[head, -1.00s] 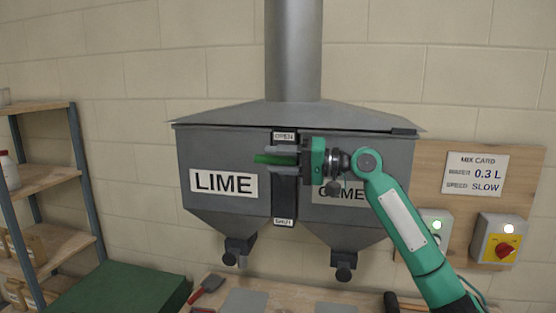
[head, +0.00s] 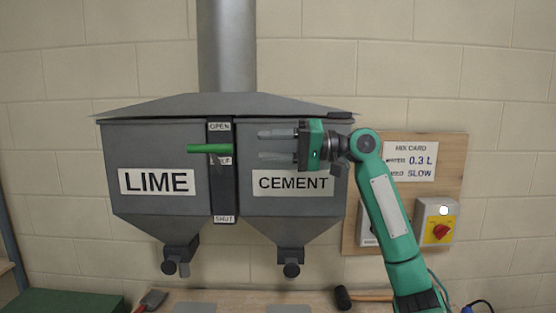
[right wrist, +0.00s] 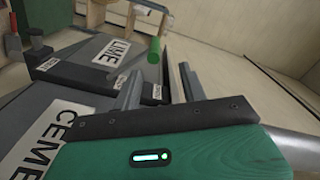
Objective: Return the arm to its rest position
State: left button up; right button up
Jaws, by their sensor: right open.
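My right gripper (head: 262,145) is open and empty in front of the cement side of the hopper, its fingers pointing left. The green lever handle (head: 208,148) lies just left of its fingertips, apart from them. The handle sits on the dark upright plate (head: 222,190) between the OPEN and SHUT labels, nearer OPEN, beside a partly hidden middle label. In the right wrist view the handle (right wrist: 153,50) stands beyond the fingers with nothing gripping it. My right arm reaches up from the lower right. My left gripper is not in view.
The grey hopper (head: 160,215), labelled LIME and CEMENT, has two outlets above a wooden bench (head: 240,297). A mix card (head: 410,160) and a switch box with a red knob (head: 437,222) are on a board at right. A mallet (head: 343,297) lies on the bench.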

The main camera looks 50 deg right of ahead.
jog(key=shift+v, duration=0.8)
jog(key=shift+w+a, duration=0.1)
jog(key=shift+a, duration=0.1)
